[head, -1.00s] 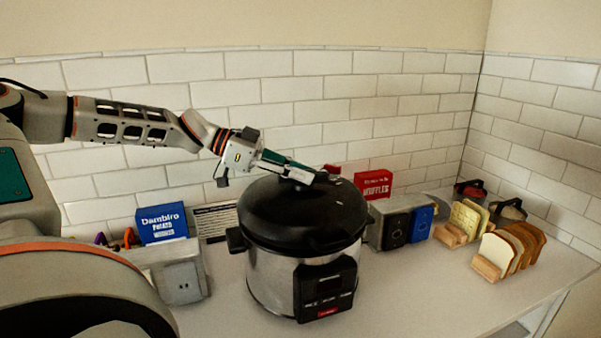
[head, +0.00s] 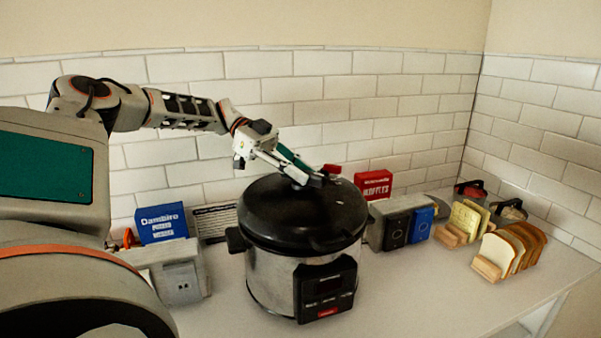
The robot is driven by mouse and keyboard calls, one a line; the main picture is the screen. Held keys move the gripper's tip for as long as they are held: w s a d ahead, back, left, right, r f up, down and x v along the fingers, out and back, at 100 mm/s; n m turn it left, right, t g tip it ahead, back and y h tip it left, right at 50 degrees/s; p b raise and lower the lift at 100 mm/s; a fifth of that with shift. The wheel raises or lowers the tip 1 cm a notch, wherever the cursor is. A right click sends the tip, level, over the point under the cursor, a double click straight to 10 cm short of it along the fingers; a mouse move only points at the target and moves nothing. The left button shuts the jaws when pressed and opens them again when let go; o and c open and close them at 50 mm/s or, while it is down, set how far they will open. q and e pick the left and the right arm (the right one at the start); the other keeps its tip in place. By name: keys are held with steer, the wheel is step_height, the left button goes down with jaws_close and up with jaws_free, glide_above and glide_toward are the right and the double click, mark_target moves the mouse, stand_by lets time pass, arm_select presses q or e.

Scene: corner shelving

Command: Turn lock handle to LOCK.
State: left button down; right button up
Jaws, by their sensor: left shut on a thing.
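A pressure cooker (head: 300,273) with a black lid (head: 275,215) and a steel body stands on the counter in the head view. Its dark front panel faces me. My left gripper (head: 312,182) reaches over from the left, its fingers angled down at the top of the lid. It is shut on the lock handle at the lid's top, which is mostly hidden by the fingers. A small red part (head: 331,169) shows just past the fingertips. I cannot read any lock marking. My right gripper is not in view.
A grey toaster (head: 180,272) and a blue box (head: 162,223) stand left of the cooker. Right of it are another toaster (head: 394,226), a red waffles box (head: 374,184) and bread slices in racks (head: 512,248). The tiled wall is close behind. The front right counter is clear.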

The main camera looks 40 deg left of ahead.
arm_select(q)
steer(key=shift+m+g, duration=0.9)
steer(key=shift+g, duration=0.2)
steer(key=shift+f, duration=0.1)
steer(key=c, duration=1.9)
jaws_free()
step_height(320, 180, up, 10)
steer(key=shift+r, duration=0.1)
